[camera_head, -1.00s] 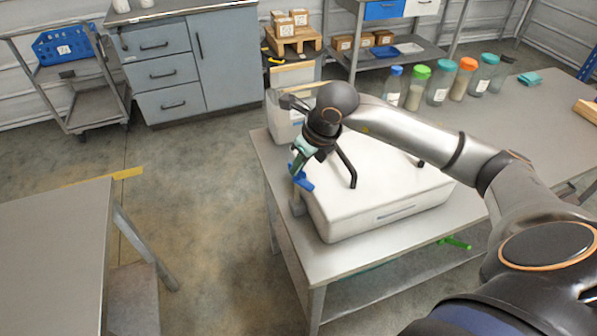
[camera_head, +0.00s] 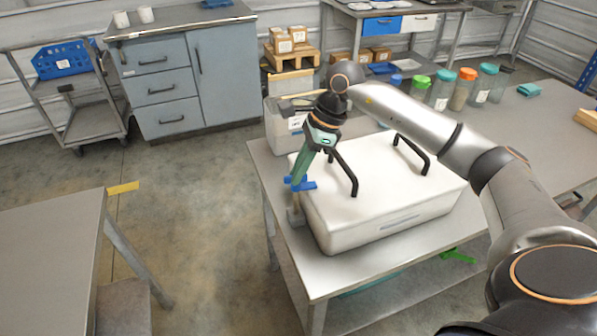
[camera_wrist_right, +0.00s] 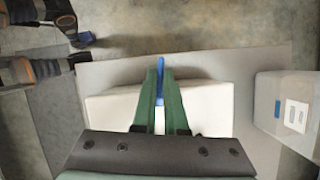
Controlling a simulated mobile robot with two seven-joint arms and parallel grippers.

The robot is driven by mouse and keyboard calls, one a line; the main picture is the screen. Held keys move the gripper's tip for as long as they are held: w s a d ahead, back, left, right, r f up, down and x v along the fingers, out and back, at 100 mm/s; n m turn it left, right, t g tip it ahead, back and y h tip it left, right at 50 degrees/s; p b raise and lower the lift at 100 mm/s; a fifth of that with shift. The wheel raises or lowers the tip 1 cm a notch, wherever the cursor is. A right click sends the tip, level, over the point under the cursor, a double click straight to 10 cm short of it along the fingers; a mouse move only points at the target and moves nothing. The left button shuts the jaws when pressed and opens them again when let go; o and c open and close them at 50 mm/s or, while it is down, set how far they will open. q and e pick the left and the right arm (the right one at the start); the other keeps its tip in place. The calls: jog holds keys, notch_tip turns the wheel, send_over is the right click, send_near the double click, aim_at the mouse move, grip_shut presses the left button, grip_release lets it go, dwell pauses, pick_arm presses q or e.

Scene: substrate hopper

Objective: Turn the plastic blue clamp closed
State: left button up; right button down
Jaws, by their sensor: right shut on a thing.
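The blue clamp (camera_head: 300,184) is at the near-left end of the white hopper box (camera_head: 375,228), above a small grey block on the table. My right gripper (camera_head: 301,177) reaches down to it with green fingers. In the right wrist view the fingers (camera_wrist_right: 160,75) close together around the blue clamp (camera_wrist_right: 161,66), which shows as a thin upright strip between and beyond the tips. The fingers hide part of the clamp. My left gripper is outside the head view; dark arm parts with orange rings and a blue tip (camera_wrist_right: 85,40) show small in the wrist view.
Black handles (camera_head: 345,172) stand on the box lid close to my right gripper. A pale labelled bin (camera_head: 283,128) stands behind the box. Several coloured-lid jars (camera_head: 466,88) stand on the table at the back right. Bare floor lies left of the table (camera_head: 268,190).

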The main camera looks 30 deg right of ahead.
jog(key=shift+w+r+n+g, duration=0.1)
jog(key=shift+n+g, duration=0.2)
jog(key=shift+n, duration=0.7)
jog(key=c, duration=1)
grip_release()
jog(key=shift+o, duration=0.2)
jog(key=v, duration=1.2)
jog(key=shift+d+r, duration=0.2)
